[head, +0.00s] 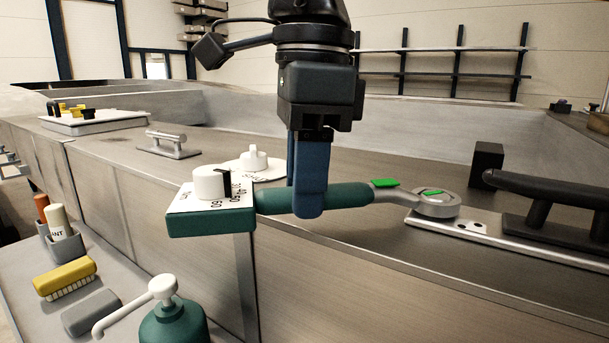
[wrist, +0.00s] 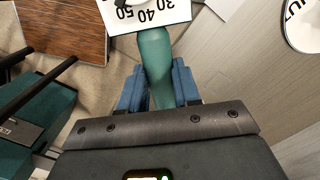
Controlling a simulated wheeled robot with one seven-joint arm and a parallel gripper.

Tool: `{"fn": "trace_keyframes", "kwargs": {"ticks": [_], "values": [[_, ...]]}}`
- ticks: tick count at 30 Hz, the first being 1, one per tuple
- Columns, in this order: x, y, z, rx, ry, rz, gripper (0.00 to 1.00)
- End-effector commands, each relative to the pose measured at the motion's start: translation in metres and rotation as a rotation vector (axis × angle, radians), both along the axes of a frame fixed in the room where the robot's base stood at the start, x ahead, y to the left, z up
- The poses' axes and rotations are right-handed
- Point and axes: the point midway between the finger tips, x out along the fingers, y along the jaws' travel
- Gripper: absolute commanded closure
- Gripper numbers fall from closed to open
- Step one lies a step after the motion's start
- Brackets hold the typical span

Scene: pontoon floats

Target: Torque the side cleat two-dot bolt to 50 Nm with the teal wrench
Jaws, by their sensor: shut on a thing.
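My gripper (head: 309,205) is shut on the handle of the teal wrench (head: 345,196). In the wrist view its blue fingers (wrist: 160,92) sit either side of the teal handle (wrist: 155,55). The wrench's left end has a box with a white knob and a scale (head: 238,197) reading 30 to 60; I cannot tell the exact setting. Its ring head (head: 437,205) sits over the left end of the silver plate (head: 540,247) under the dark side cleat (head: 560,193). Two dots show on the plate beside the head, which hides the bolt. Green patches show on the shaft and head.
A white knob on a lettered plate (head: 255,166) and a silver cleat (head: 172,145) stand on the deck behind. A black block (head: 487,165) is near the dark cleat.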

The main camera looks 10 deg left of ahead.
Motion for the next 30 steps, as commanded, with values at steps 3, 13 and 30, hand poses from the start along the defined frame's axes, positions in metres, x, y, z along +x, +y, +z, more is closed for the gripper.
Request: {"fn": "trace_keyframes", "kwargs": {"ticks": [3,13,30], "values": [[-0.003,-0.001,0.001,0.003,-0.001,0.024,1.0],[-0.011,-0.006,0.001,0.002,-0.001,0.085,1.0],[-0.011,-0.006,0.021,0.002,-0.001,0.086,1.0]]}}
